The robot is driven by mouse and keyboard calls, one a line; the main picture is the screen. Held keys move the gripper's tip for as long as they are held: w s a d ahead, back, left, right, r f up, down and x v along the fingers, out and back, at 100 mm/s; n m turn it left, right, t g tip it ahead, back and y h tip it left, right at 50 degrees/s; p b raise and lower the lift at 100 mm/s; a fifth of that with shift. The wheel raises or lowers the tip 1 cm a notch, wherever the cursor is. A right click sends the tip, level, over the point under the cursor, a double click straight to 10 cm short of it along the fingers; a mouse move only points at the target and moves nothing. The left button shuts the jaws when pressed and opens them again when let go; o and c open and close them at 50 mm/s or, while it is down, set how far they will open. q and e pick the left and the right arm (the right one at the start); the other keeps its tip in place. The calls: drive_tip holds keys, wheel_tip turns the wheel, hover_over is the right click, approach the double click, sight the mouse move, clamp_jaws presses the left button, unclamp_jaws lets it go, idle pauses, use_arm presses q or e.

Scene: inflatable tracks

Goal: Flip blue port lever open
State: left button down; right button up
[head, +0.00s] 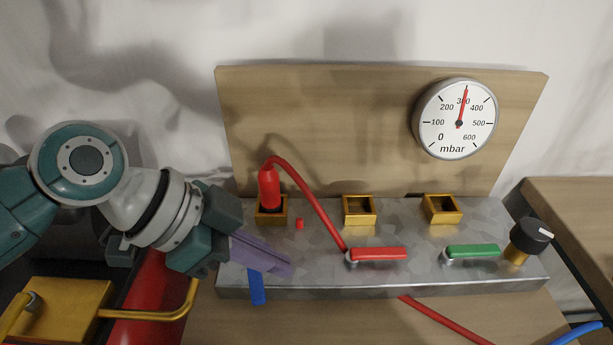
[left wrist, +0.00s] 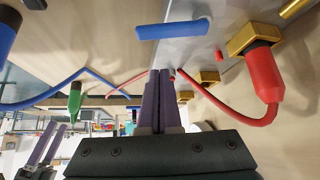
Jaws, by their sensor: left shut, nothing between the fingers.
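The blue lever (head: 257,287) is at the left end of the grey metal panel (head: 330,285). It points toward me over the panel's front edge; its upper part is hidden behind my left gripper's fingers in the head view. In the left wrist view the whole blue lever (left wrist: 173,29) shows, above the fingers and apart from them in the picture. My left gripper (head: 288,265) is shut and empty over the panel's left part. Its purple fingers also show in the left wrist view (left wrist: 159,74). My right gripper (left wrist: 48,143) shows small at the lower left there, its fingers apart.
A red plug (head: 269,187) stands in the left brass port; its hose crosses the panel. The middle (head: 359,210) and right (head: 441,209) ports are empty. A red lever (head: 379,254), a green lever (head: 473,251) and a black knob (head: 531,236) sit rightward. The gauge (head: 457,119) reads about 300.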

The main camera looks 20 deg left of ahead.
sight(262, 285)
use_arm(q)
drive_tip(key=x, duration=0.4)
drive_tip(key=shift+f+b, duration=0.1)
drive_tip(key=shift+b, duration=0.3)
drive_tip(key=a, duration=0.1)
drive_tip(key=s+a+p, duration=0.1)
drive_tip(key=a, duration=0.1)
drive_tip(key=shift+s, duration=0.35)
drive_tip(key=shift+s+a, duration=0.2)
drive_tip(key=shift+a, duration=0.05)
